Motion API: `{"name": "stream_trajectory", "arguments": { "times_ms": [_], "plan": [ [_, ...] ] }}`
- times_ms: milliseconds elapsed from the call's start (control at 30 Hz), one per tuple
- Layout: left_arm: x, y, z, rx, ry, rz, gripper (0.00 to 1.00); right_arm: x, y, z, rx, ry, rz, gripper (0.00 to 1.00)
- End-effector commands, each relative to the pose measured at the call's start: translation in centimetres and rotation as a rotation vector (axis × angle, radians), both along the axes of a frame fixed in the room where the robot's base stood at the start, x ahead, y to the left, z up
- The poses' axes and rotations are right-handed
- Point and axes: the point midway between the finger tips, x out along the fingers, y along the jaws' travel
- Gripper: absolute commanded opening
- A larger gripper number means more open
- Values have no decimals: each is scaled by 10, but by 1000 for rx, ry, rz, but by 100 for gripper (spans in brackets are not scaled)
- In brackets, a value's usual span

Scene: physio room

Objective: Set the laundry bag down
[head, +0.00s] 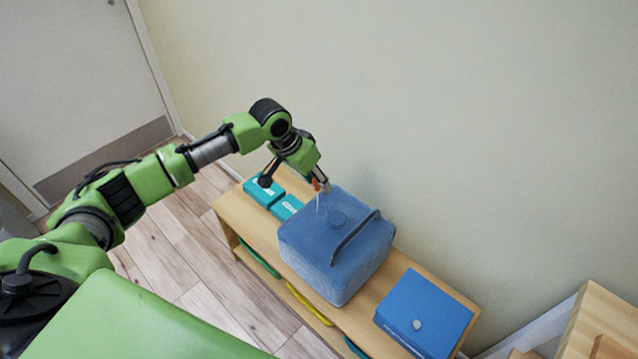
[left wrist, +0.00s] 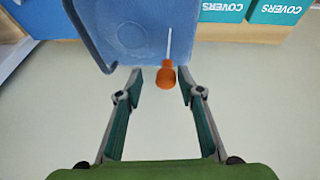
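A blue, boxy bag with one dark handle and a round disc on top, apparently the laundry bag (head: 335,262), stands on a wooden bench. It also fills the top middle of the left wrist view (left wrist: 140,25). My left gripper (head: 322,186) is at the bag's back upper edge, near the wall. In the left wrist view its fingers (left wrist: 159,75) are apart, with the orange handle of a screwdriver (left wrist: 166,76) between the tips and gaps on both sides. The screwdriver's thin shaft points over the bag; whether it rests on it is unclear. My right gripper is not in view.
Teal boxes marked COVERS (head: 264,190) stand left of the bag on the bench (head: 235,210). A blue box (head: 425,310) stands to its right. The wall (head: 450,130) is close behind. Wooden furniture (head: 585,325) is at lower right. Floor (head: 175,255) is clear at left.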

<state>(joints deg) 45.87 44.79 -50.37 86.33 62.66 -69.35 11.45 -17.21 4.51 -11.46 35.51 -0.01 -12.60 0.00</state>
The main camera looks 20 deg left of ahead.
Motion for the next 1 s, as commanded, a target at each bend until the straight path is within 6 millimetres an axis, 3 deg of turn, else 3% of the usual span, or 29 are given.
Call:
{"name": "stream_trajectory", "arguments": {
  "times_ms": [200, 433, 600, 1000],
  "plan": [
    [-15, 13, 45, 2, -3, 0, 35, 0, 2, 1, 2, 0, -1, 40],
    [-27, 21, 80, 1, -2, 0, 35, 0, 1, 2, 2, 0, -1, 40],
    [-31, 23, 89, 1, -1, 1, 35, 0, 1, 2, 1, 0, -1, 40],
    [-31, 23, 90, 1, -1, -1, 35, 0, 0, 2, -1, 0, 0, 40]
  ]
}}
